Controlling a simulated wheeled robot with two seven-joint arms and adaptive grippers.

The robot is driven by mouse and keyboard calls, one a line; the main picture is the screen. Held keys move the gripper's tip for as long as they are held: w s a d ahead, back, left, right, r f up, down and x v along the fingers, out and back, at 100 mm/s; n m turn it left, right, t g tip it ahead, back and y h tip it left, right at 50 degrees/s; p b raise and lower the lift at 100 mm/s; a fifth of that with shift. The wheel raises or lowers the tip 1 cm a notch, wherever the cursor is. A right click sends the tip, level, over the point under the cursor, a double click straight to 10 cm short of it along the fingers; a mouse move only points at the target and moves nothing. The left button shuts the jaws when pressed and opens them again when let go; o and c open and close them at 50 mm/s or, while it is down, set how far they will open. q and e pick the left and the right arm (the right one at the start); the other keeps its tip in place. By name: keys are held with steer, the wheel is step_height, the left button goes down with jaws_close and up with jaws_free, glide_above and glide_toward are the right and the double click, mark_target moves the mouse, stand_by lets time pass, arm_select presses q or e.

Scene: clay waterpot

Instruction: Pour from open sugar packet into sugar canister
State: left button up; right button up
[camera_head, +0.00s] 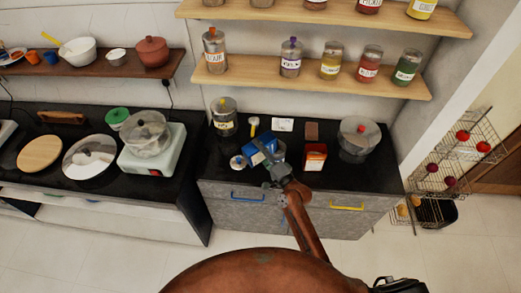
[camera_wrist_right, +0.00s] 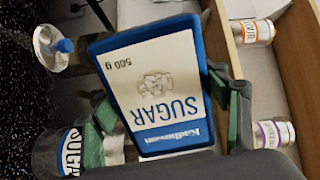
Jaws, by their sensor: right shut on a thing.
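The blue-and-white sugar packet (camera_head: 261,150) is held tilted above the counter. My right gripper (camera_head: 277,168) is shut on it. In the right wrist view the packet (camera_wrist_right: 155,85) fills the middle, its SUGAR label upside down, with green fingers on both sides. A glass canister labelled SUGAR (camera_wrist_right: 68,152) stands at the lower left there, partly cut off. In the head view the packet and gripper largely hide that area. A glass lid with a blue knob (camera_head: 238,162) lies left of the packet; it also shows in the wrist view (camera_wrist_right: 55,48). Packet mouth and any flow cannot be made out.
A wall shelf (camera_head: 310,80) with several jars hangs above. The counter's front edge is close to my right arm.

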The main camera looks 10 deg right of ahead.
steer(key=shift+w+d+r+m+p, duration=0.15)
steer(key=shift+d+r+m+p, duration=0.15)
steer(key=shift+r+m+p, duration=0.6)
steer(key=shift+w+d+r+m+p, duration=0.1)
steer(key=shift+d+r+m+p, duration=0.15)
steer(key=shift+m+p, duration=0.75)
stand_by(6.1)
